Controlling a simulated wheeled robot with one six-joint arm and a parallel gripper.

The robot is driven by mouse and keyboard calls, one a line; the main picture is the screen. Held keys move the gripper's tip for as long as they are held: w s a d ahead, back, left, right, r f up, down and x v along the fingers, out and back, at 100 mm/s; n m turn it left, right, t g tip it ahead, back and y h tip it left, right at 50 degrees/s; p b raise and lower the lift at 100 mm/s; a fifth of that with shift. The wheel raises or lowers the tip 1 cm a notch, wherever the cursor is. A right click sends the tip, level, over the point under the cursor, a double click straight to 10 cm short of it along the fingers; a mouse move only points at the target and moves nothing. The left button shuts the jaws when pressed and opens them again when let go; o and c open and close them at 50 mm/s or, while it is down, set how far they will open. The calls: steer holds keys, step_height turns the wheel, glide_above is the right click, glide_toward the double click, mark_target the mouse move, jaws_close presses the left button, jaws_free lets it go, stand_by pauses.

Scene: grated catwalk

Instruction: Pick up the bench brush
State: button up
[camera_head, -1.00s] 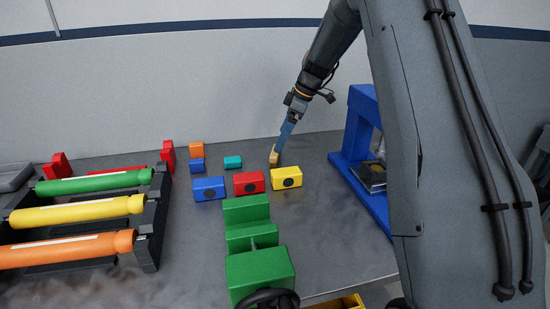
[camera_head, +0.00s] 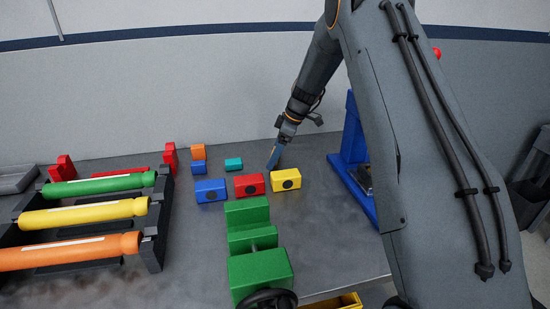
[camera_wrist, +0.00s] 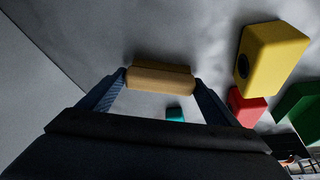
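The bench brush (camera_wrist: 160,78) shows in the wrist view as a short tan-and-brown block on the grey bench top. My gripper (camera_wrist: 160,82) has its two blue fingers spread wide, one at each end of the brush. The ends of the brush lie very close to the fingertips; I cannot tell whether they touch. In the head view my gripper (camera_head: 271,165) points down at the bench, behind the red and yellow blocks. The brush is hidden there behind the finger and blocks.
A red block (camera_head: 249,184), a yellow block (camera_head: 286,180) and a blue block (camera_head: 210,190) stand just in front of my gripper. A small teal block (camera_head: 233,164) is to its left. A blue frame (camera_head: 350,165) stands to the right, and the wall is behind.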

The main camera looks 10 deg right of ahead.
steer(key=c, duration=0.7)
steer(key=shift+r, duration=0.1)
steer(key=shift+c, duration=0.2)
step_height(320, 180, up, 10)
steer(key=b, duration=0.2)
steer(key=shift+b, duration=0.35)
steer(key=o, duration=0.6)
steer(key=c, duration=0.4)
steer(key=shift+o, duration=0.2)
steer(key=shift+s+a, duration=0.1)
